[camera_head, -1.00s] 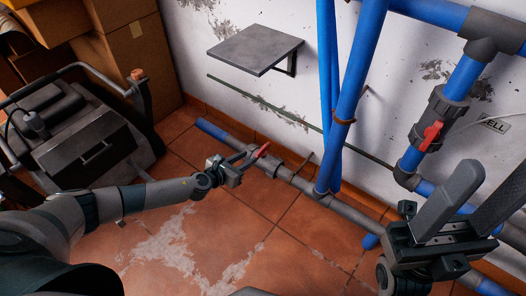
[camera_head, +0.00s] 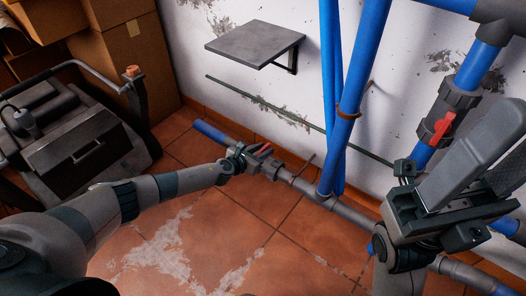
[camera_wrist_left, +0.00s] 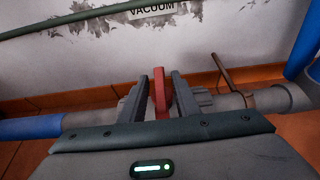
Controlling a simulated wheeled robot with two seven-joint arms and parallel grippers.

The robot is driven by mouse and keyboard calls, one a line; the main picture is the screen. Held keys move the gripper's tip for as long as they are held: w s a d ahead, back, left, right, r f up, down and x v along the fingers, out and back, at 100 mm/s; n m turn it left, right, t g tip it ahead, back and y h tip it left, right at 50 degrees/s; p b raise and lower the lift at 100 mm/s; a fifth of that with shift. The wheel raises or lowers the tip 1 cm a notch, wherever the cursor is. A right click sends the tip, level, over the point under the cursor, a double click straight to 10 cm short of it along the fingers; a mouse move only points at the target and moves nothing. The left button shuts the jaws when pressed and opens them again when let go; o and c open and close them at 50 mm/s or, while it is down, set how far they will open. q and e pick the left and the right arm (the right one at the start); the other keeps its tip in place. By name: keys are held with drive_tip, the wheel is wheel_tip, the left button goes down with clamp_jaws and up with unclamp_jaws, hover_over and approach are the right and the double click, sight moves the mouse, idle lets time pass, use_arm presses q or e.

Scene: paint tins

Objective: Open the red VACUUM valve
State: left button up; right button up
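The red valve handle (camera_head: 263,149) sits on the low pipe along the foot of the wall. In the left wrist view the red handle (camera_wrist_left: 161,93) stands between my fingers, under a wall label reading VACUUM (camera_wrist_left: 152,9). My left gripper (camera_head: 259,153) is around the handle. In the wrist view its two dark fingers (camera_wrist_left: 159,98) are open, one on each side; a thin gap shows on the left, while contact on the right is unclear. My right gripper (camera_head: 492,150) is raised at the right, open and empty, its fingers partly overlapping in view.
Another red valve handle (camera_head: 437,128) is on a blue pipe at the right. Blue vertical pipes (camera_head: 342,100) stand right of my left gripper. A grey shelf (camera_head: 254,44) juts from the wall above. A dark cart (camera_head: 75,140) and cardboard boxes (camera_head: 125,50) are at left.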

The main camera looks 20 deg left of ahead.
use_arm(q)
drive_tip(key=shift+c, duration=0.4)
clamp_jaws()
